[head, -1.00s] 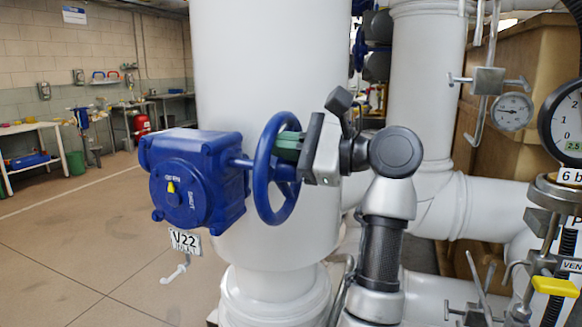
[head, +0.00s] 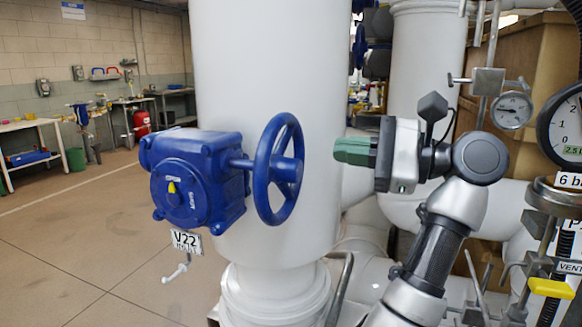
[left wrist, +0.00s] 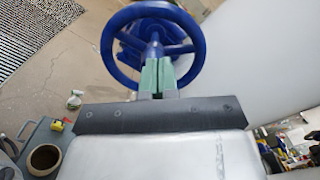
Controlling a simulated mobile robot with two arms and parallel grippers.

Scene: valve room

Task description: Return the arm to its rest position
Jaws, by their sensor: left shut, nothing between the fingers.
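My left gripper (head: 337,151), with green fingers, is to the right of the blue handwheel (head: 261,172) in the head view. A clear gap shows between the fingertips and the wheel. The fingers are shut together with nothing between them. In the left wrist view the closed fingers (left wrist: 158,74) point toward the handwheel (left wrist: 109,58), which shows face-on. The wheel sits on a blue gearbox (head: 190,180) with a yellow pointer and a SHUT marking. My left arm comes up from the bottom of the head view. My right gripper is not in view.
A thick white pipe (head: 235,60) stands behind the handwheel. A tag reading V22 (head: 186,241) hangs under the gearbox. Gauges (head: 566,130) and a yellow-handled valve (head: 551,288) stand close at the right of my arm. Open floor (head: 70,240) lies at the left.

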